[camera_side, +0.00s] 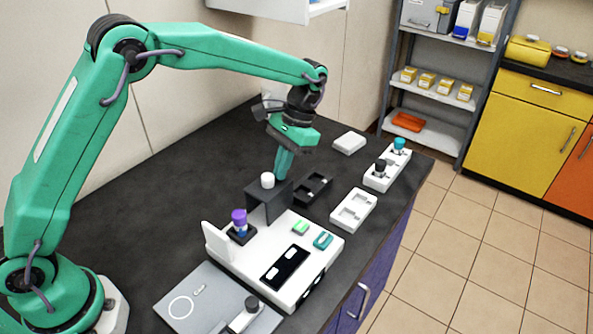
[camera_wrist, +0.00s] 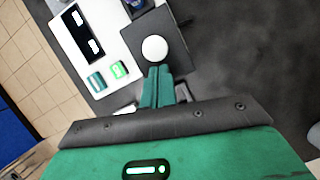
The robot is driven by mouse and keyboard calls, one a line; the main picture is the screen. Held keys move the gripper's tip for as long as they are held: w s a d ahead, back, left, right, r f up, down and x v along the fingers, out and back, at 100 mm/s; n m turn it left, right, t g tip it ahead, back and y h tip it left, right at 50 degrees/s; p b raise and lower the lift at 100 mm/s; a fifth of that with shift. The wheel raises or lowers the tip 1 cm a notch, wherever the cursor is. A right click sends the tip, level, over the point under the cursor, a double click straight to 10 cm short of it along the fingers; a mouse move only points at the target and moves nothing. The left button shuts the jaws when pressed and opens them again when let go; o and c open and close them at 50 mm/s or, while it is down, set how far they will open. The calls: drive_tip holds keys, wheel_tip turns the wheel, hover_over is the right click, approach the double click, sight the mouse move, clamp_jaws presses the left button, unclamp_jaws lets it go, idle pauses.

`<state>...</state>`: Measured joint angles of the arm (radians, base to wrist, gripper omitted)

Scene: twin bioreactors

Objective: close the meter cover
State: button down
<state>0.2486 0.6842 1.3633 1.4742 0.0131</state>
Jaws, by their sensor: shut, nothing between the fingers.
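The meter is a white box (camera_side: 272,262) with a dark display panel, a lit green button and a teal button; it also shows in the wrist view (camera_wrist: 105,45). A white flap (camera_side: 216,241), which looks like its cover, stands raised at the left end. Beside it a purple-capped vial (camera_side: 239,222) stands upright in a dark holder. A dark block (camera_side: 264,206) with a white round knob (camera_wrist: 154,48) on top sits at the meter's far end. My gripper (camera_side: 282,171) is shut and empty, pointing down just behind this block. Contact with it cannot be told.
A grey plate (camera_side: 205,303) lies in front. The bench left of the meter is clear.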

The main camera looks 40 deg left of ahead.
sight(265, 198)
drive_tip(key=shift+s, duration=0.1)
drive_tip(key=shift+s, duration=5.65)
drive_tip(key=shift+w+d, duration=0.2)
drive_tip(key=shift+w, duration=0.65)
drive_tip(key=w, duration=0.2)
drive_tip(key=shift+w+d, duration=0.35)
drive_tip(key=a+v, duration=0.1)
drive_tip(key=v, duration=0.9)
drive_tip(key=shift+d, duration=0.5)
drive_tip(key=shift+r, duration=0.1)
